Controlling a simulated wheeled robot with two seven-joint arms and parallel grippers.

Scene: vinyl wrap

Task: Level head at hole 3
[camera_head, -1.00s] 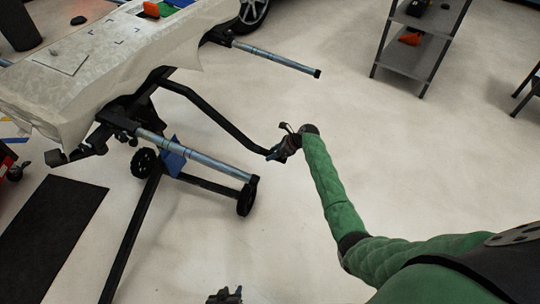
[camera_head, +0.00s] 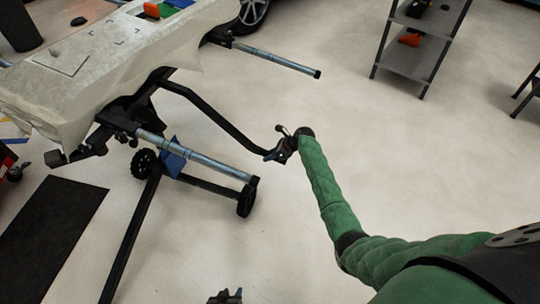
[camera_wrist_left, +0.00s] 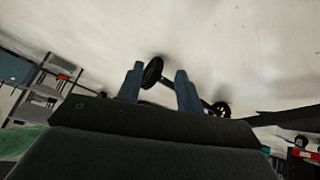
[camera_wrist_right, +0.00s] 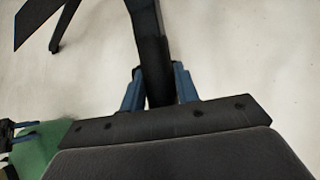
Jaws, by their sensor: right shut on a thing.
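A wheeled black stand (camera_head: 140,222) with padded blue-grey support tubes (camera_head: 205,162) carries a large pale panel (camera_head: 100,75). A bent black handle bar (camera_head: 215,113) reaches from its head under the panel toward the middle. My right gripper (camera_head: 274,154) is shut on the bar's free end; in the right wrist view the bar (camera_wrist_right: 150,45) passes between the fingers (camera_wrist_right: 157,90). My left gripper (camera_head: 226,296) is low at the bottom edge, apart from the stand. In the left wrist view its fingers (camera_wrist_left: 158,88) are spread and empty. No holes can be made out.
The stand's wheels (camera_head: 245,200) rest on the pale floor. A black mat (camera_head: 50,225) lies at left. A grey shelf (camera_head: 412,60) stands at the back right, with a dark stool (camera_head: 530,88) beyond it.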

